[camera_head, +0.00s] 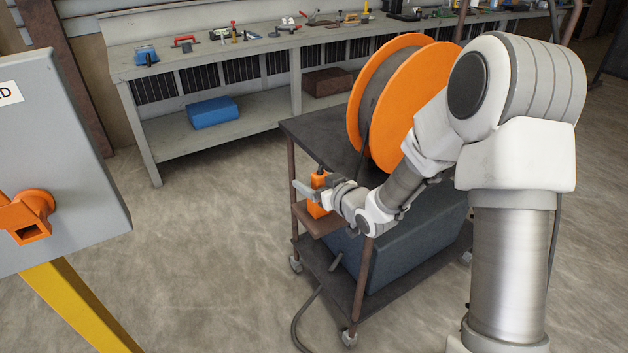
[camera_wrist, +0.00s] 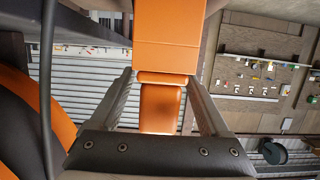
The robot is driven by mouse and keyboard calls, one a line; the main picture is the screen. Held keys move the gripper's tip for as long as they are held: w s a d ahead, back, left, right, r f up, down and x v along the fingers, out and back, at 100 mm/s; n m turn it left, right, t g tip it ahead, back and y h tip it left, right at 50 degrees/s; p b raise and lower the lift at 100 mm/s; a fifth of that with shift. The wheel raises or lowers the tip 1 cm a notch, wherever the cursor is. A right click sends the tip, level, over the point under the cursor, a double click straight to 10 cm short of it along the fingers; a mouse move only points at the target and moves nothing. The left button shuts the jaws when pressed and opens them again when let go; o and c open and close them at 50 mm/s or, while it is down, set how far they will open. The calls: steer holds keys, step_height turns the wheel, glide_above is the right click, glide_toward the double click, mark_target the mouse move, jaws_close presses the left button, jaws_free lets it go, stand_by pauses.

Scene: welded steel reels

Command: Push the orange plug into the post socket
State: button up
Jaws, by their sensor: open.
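The orange plug (camera_head: 319,196) is at the left side of the cart, by a small brown side shelf; it also fills the middle of the wrist view (camera_wrist: 168,50). My gripper (camera_head: 312,187) is open at the plug. In the wrist view the two fingers of my gripper (camera_wrist: 161,80) stand on either side of the plug's narrower part, with visible gaps. The plug's far end is cut off there. The orange post socket (camera_head: 32,215), with a square opening, sticks out from a grey box on a yellow post at the far left, well apart from the plug.
A dark cart (camera_head: 315,130) carries a large orange reel (camera_head: 413,95) and a blue-grey box (camera_head: 410,240) below. A dark cable (camera_head: 300,318) lies on the floor by the cart. A workbench (camera_head: 190,62) with tools runs behind. Floor between cart and post is clear.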

steer(key=shift+w+a, duration=0.1)
steer(key=shift+w, duration=0.1)
jaws_close()
stand_by(0.4)
step_height(320, 180, up, 10)
steer(key=p, duration=0.2)
stand_by(1.7)
